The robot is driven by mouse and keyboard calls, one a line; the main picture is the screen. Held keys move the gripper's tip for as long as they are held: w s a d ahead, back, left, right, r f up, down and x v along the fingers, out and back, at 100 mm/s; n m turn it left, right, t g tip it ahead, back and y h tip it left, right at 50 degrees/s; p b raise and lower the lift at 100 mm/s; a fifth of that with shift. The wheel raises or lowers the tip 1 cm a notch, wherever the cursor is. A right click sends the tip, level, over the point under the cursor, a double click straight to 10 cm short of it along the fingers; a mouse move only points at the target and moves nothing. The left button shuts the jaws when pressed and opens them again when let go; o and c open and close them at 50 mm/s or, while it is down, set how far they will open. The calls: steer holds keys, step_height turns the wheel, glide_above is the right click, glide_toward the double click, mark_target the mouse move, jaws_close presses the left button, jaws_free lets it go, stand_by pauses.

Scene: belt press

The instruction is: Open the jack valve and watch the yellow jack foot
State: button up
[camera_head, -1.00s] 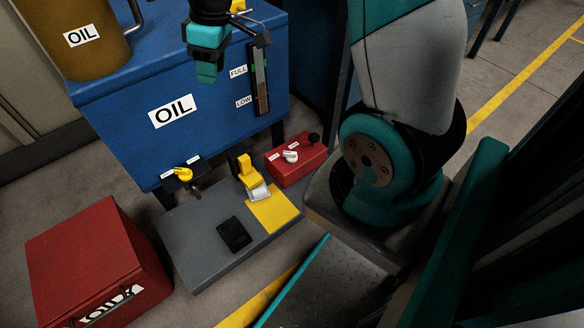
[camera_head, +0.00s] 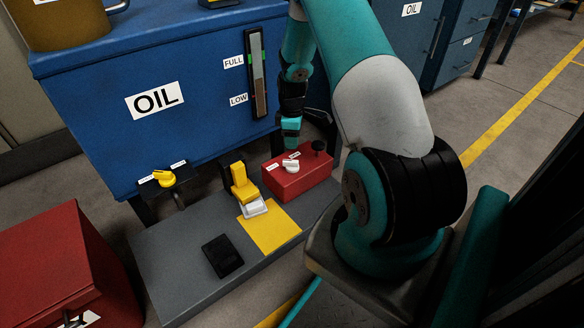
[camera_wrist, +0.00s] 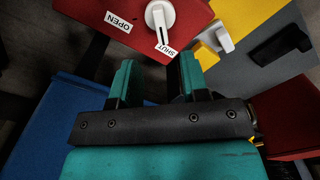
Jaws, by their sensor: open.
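The jack valve is a white lever (camera_head: 291,166) on top of a red box (camera_head: 300,182). In the wrist view the white lever (camera_wrist: 160,20) points toward the SHUT label (camera_wrist: 166,49), with the OPEN label (camera_wrist: 118,22) to its left. My gripper (camera_head: 290,130) is just above the red box. In the wrist view my gripper (camera_wrist: 158,62) is open and empty, its fingers pointing toward the lever and apart from it. The yellow jack foot (camera_head: 243,183) stands on the grey platform left of the red box, with a pale block at its front.
A blue oil tank (camera_head: 200,120) stands behind, with a level gauge (camera_head: 256,75) and a yellow-handled valve (camera_head: 164,178) low on its front. A black pad (camera_head: 222,255) lies on the grey platform (camera_head: 190,290). A red case (camera_head: 50,260) is at lower left.

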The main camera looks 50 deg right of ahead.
mark_target(292, 161)
step_height(292, 161, down, 10)
steer(key=b, duration=0.4)
steer(key=shift+r+b, duration=0.25)
steer(key=shift+b, duration=0.1)
jaws_close()
